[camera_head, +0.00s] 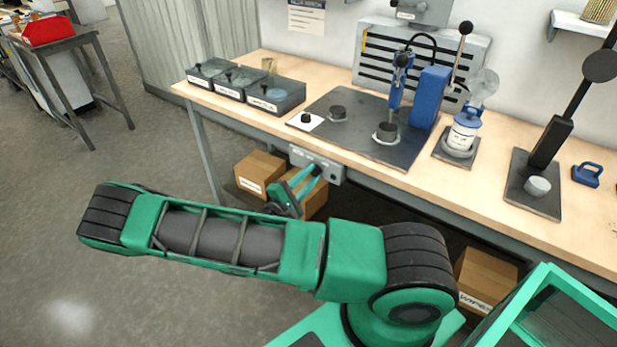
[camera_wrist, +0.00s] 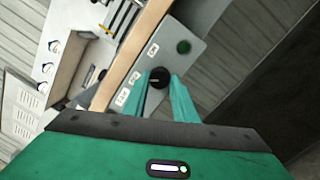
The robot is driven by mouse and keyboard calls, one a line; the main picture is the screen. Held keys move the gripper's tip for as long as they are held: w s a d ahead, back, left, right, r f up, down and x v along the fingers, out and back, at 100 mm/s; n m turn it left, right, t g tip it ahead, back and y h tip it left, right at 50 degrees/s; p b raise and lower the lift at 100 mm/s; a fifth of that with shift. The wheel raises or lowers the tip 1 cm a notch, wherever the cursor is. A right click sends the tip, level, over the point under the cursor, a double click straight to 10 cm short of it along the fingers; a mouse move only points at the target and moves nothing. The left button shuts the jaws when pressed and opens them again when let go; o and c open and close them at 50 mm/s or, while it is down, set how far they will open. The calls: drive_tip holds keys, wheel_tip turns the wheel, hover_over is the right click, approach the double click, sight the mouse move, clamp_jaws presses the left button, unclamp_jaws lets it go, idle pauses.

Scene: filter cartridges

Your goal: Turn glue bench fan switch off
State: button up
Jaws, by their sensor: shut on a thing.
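The fan switch is a round black knob (camera_wrist: 159,77) on a grey control box (camera_wrist: 195,62), seen in the wrist view. My gripper (camera_wrist: 160,88) has its two teal fingers on either side of the knob and is shut on it. The knob is hidden by the fingers there.
The wooden workbench (camera_head: 235,103) carries bins (camera_head: 282,92), a dark mat (camera_head: 345,128) with a blue press (camera_head: 430,96), and a glue jar (camera_head: 463,130). Cardboard boxes (camera_head: 260,168) stand underneath. Open floor lies to the left.

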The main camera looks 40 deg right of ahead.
drive_tip(key=shift+w+a+f, duration=0.1)
drive_tip(key=shift+w+a, duration=0.05)
drive_tip(key=o, duration=1)
drive_tip(key=shift+o, duration=0.2)
drive_tip(key=v, duration=1)
drive_tip(key=shift+a, duration=0.35)
